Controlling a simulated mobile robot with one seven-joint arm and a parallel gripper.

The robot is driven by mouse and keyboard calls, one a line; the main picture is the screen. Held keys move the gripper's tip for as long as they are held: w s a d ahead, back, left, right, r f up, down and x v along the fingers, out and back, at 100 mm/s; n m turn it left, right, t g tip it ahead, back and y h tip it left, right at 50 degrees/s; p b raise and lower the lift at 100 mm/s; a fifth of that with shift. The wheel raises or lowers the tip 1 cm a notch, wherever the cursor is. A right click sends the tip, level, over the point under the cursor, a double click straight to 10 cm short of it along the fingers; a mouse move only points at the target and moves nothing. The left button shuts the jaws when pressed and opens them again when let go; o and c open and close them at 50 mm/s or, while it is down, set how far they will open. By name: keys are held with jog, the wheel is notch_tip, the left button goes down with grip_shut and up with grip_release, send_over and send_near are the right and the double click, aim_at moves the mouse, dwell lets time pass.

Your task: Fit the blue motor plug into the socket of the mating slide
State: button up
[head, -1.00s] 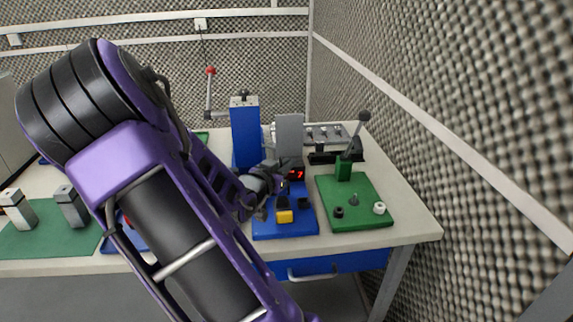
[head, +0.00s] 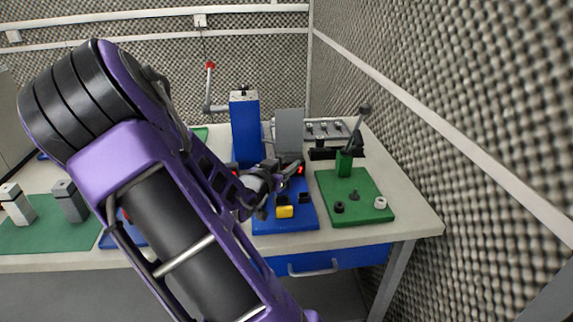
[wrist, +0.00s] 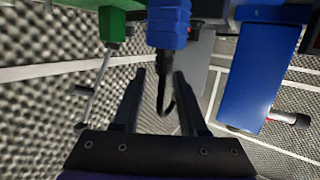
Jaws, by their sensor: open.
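In the wrist view a blue plug-like block (wrist: 168,25) with a black cable (wrist: 162,95) lies just beyond the fingertips of my gripper (wrist: 160,73). The fingers are open, and the cable runs into the gap between them. The blue block appears beyond the tips, not clamped. In the head view my gripper (head: 287,172) is over the back part of a blue base plate (head: 270,226). The plug is not clear in the head view, and I cannot identify the slide's socket.
A blue column (head: 245,130) stands behind my gripper, with a grey upright panel (head: 289,130) to its right. A green board (head: 360,212) with a lever (head: 356,140) and small round parts is on the right. The foam wall borders the bench.

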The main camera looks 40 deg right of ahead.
jog(key=p+v, duration=0.3)
jog(key=v, duration=1.4)
jog(key=shift+a+r+p, duration=0.15)
jog(key=shift+p, duration=0.25)
